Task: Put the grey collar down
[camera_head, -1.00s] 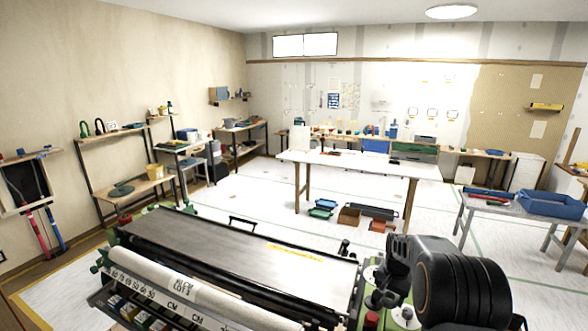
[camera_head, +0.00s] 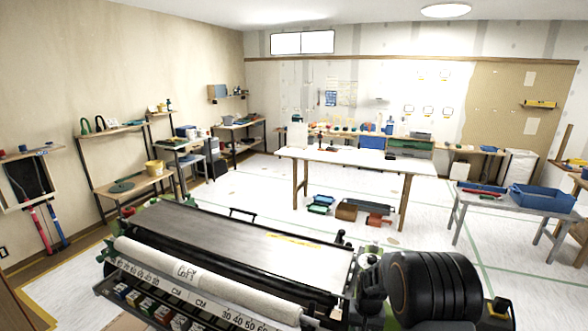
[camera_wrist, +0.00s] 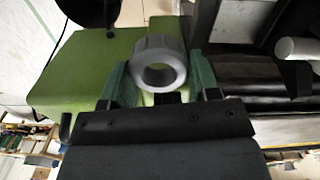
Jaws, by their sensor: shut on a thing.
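The grey collar (camera_wrist: 158,63) is a short ring with a ribbed rim and a round hole, seen in the wrist view. My gripper (camera_wrist: 160,80) has dark green fingers on both sides of the collar and is shut on it. Behind the collar is a green block (camera_wrist: 70,75) of the machine; I cannot tell whether the collar touches it. In the head view my black wrist is at the lower right, over the right end of the pasting machine (camera_head: 240,235). The collar and fingertips are hidden there.
In the wrist view, black rollers (camera_wrist: 240,82) and the end of a white roll (camera_wrist: 297,50) lie to the right. In the head view, a white table (camera_head: 345,160) stands behind the machine, and a grey table with a blue tray (camera_head: 545,198) stands at right. Open floor lies between.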

